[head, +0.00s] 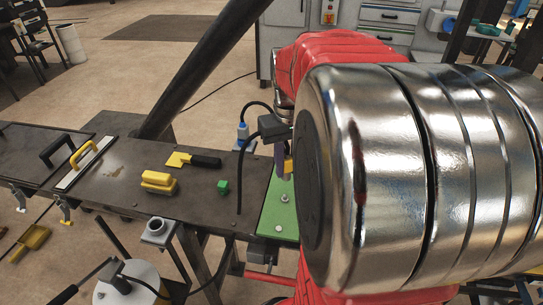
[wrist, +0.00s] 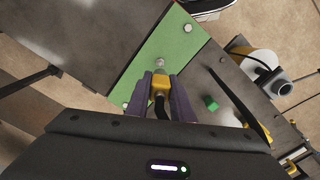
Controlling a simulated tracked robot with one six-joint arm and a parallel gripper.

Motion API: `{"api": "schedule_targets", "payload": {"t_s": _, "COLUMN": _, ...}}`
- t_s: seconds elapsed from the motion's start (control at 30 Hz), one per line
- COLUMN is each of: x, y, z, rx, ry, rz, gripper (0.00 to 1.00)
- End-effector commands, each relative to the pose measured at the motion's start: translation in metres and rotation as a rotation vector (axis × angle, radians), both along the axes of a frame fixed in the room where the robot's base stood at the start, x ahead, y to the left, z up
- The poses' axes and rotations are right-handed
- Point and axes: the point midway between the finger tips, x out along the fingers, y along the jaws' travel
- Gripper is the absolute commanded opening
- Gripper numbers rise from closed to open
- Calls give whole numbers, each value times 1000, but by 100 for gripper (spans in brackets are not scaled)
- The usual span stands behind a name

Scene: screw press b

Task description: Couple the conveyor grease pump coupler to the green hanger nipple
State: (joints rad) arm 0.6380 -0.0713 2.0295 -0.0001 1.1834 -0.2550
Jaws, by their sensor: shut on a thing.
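My gripper (wrist: 162,84) is shut on the yellow coupler (wrist: 160,87), with a dark finger on each side of it. A black hose runs back from the coupler. The green hanger plate (wrist: 160,45) lies ahead of the gripper. A small pale nipple (wrist: 160,62) stands near its middle, just beyond the coupler's front end. In the head view, the coupler (head: 288,166) shows partly beside my large chrome arm link, above the green plate (head: 270,215). The nipple (head: 284,197) shows below it, apart from it. The exact gap is hard to tell.
Bolt heads sit at the plate's corners. A green cube (head: 223,187), a yellow brush (head: 159,183) and a yellow-bladed scraper (head: 195,160) lie on the dark bench (head: 110,190). A round pump pail (head: 125,289) stands below the bench front. The black hose (head: 240,180) arches over the bench.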

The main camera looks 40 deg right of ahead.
Motion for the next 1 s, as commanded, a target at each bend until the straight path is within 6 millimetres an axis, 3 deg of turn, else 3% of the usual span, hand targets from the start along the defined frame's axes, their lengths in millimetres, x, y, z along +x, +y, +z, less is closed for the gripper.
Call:
{"api": "schedule_targets", "payload": {"t_s": 0.27, "x": 0, "y": 0, "z": -12, "rx": 0, "ry": 1, "rz": -1, "gripper": 0}}
{"api": "schedule_targets", "payload": {"t_s": 0.7, "x": 1, "y": 1, "z": -47, "rx": 0, "ry": 1, "rz": 5, "gripper": 0}}
{"api": "schedule_targets", "payload": {"t_s": 1.0, "x": 1, "y": 2, "z": -56, "rx": 0, "ry": 0, "rz": 6, "gripper": 0}}
